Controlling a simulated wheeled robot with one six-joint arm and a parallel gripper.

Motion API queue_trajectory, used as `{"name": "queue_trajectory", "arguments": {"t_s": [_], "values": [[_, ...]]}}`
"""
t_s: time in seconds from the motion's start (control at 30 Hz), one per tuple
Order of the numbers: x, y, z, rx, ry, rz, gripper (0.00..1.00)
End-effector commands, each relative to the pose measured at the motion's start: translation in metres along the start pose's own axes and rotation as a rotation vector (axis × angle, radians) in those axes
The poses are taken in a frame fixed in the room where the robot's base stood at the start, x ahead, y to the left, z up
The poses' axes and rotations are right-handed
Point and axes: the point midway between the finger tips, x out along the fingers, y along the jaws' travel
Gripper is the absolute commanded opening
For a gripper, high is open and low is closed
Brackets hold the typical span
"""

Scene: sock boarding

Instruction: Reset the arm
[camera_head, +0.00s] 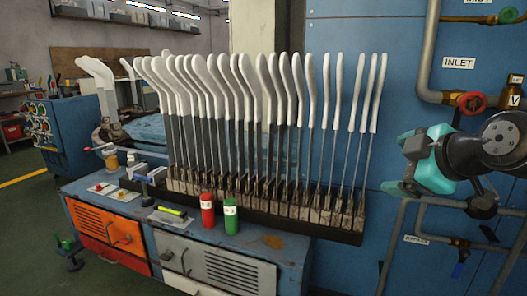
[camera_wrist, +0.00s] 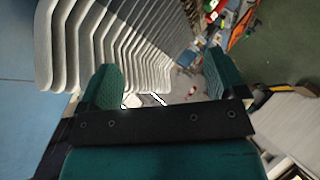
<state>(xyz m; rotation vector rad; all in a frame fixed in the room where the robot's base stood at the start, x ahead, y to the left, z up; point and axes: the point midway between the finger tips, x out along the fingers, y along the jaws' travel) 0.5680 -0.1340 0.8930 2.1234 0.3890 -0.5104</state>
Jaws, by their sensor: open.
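My gripper (camera_head: 402,162) is teal and dark, at the right of the head view, in front of the blue wall panel and apart from the rack. In the wrist view my gripper (camera_wrist: 163,78) has its two teal fingers well apart with nothing between them. A long row of white socks on upright boards (camera_head: 240,85) stands to its left on a dark rack base (camera_head: 290,222). The socks (camera_wrist: 105,35) also show at the upper left of the wrist view, beyond the left finger.
A blue bench (camera_head: 130,208) bears the rack, with a red bottle (camera_head: 207,210) and a green bottle (camera_head: 230,214) at its front. Pipes with a red valve wheel (camera_head: 472,103) run along the right wall. Open floor (camera_head: 25,230) lies at the left.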

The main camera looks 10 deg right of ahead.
Motion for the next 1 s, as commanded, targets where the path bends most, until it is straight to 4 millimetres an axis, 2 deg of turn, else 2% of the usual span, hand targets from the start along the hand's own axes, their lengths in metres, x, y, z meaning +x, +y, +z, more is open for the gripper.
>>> {"name": "queue_trajectory", "arguments": {"t_s": [0.03, 0.1, 0.2, 0.3, 0.4, 0.57, 0.6, 0.87, 1.0], "values": [[0.003, -0.035, -0.024, 0.091, 0.031, -0.15, 0.9], [-0.002, -0.079, -0.045, 0.222, 0.014, -0.342, 0.9], [-0.017, -0.129, -0.064, 0.358, -0.068, -0.558, 0.9], [-0.037, -0.167, -0.073, 0.445, -0.184, -0.714, 0.9], [-0.058, -0.197, -0.076, 0.501, -0.314, -0.826, 0.9], [-0.094, -0.232, -0.074, 0.55, -0.543, -0.934, 0.9], [-0.102, -0.22, -0.082, 0.559, -0.551, -0.93, 0.9], [-0.131, -0.175, -0.114, 0.564, -0.546, -0.927, 0.9], [-0.153, -0.143, -0.137, 0.564, -0.545, -0.926, 0.9]]}}
